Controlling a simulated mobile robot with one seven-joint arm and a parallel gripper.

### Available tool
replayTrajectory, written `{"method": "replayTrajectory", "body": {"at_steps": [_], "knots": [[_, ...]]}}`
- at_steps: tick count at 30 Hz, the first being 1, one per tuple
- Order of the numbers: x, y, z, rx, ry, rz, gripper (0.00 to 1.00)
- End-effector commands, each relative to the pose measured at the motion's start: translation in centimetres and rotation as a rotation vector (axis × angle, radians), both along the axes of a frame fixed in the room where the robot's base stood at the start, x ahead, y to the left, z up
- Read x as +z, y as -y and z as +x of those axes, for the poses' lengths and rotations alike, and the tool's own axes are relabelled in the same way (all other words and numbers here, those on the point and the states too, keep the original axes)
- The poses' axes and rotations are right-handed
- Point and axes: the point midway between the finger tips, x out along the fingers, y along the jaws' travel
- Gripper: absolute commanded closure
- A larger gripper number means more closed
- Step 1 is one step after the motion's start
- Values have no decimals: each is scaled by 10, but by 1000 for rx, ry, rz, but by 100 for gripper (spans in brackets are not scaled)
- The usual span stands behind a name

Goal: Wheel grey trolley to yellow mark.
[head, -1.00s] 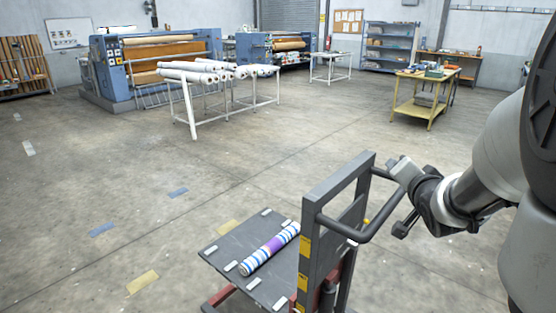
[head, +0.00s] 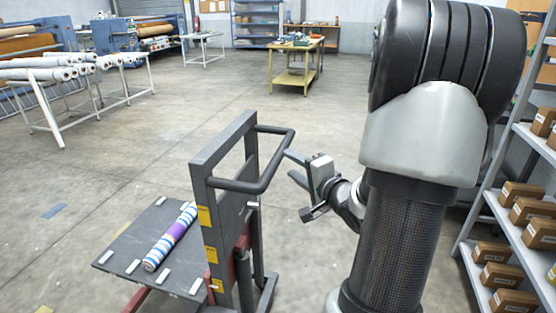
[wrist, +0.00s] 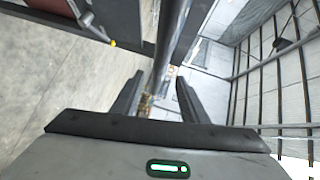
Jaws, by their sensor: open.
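The grey trolley (head: 222,145) stands on the floor at lower centre in the head view, with an upright frame and a low dark deck. Its dark handle (head: 236,186) juts out to the right. A striped blue, white and purple roll (head: 170,237) lies on the deck. My gripper (head: 288,162) is open and empty, just right of the handle. In the wrist view the handle bar (wrist: 173,38) runs lengthwise ahead of the open fingers (wrist: 157,97); contact cannot be told.
A shelf with several boxes (head: 524,235) stands close at right, beside my arm. White rack with rolls (head: 60,90) is at far left, a yellow table (head: 296,66) at the back. A blue floor mark (head: 54,211) lies left. The middle floor is clear.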

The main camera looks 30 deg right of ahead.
Motion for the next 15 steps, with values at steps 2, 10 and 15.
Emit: {"method": "replayTrajectory", "body": {"at_steps": [2,10,15], "knots": [[-5,1,19,3,1,-1,60],[-11,4,67,2,0,0,60],[-12,5,82,0,0,-1,60]]}}
